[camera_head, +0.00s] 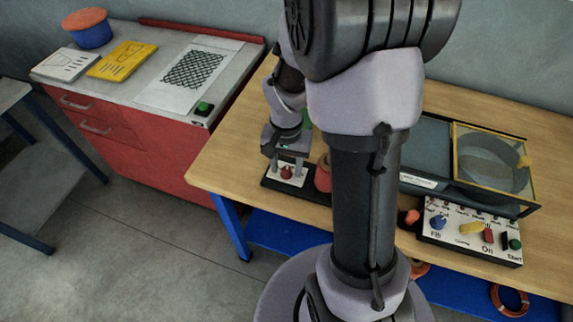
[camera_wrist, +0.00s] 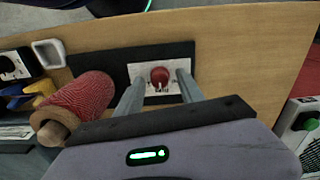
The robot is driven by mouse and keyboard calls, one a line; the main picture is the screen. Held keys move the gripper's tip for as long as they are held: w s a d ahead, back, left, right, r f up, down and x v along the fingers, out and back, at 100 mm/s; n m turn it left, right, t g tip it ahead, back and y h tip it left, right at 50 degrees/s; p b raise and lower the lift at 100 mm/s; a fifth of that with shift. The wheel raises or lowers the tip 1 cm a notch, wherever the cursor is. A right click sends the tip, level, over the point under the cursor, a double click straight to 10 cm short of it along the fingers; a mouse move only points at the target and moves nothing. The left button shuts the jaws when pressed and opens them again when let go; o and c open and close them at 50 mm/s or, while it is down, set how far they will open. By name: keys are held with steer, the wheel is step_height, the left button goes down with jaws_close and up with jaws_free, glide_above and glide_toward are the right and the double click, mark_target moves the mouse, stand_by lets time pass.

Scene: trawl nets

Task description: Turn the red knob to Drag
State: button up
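The red knob (camera_head: 286,172) sits on a small white plate (camera_head: 298,181) on a black base (camera_head: 318,191) near the table's front left edge. In the wrist view the red knob (camera_wrist: 159,75) lies between the two grey fingers, with dark lettering on the white plate (camera_wrist: 149,90) too small to read surely. My gripper (camera_head: 287,163) points down over the knob. In the wrist view my gripper (camera_wrist: 160,80) is open, one finger on each side of the knob, with gaps visible on both sides. Which mark the knob points at I cannot tell.
A red twine spool (camera_wrist: 80,95) stands close beside the left finger; it is partly hidden in the head view (camera_head: 323,175). A control box (camera_head: 470,232) with a blue knob and several switches stands at right, before a covered tank (camera_head: 490,165). A red cabinet (camera_head: 150,145) adjoins the table at left.

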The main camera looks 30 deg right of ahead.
mark_target(287, 169)
steer(key=shift+r, duration=0.1)
step_height(287, 169, up, 17)
steer(key=p, duration=0.7)
steer(key=shift+r, duration=0.1)
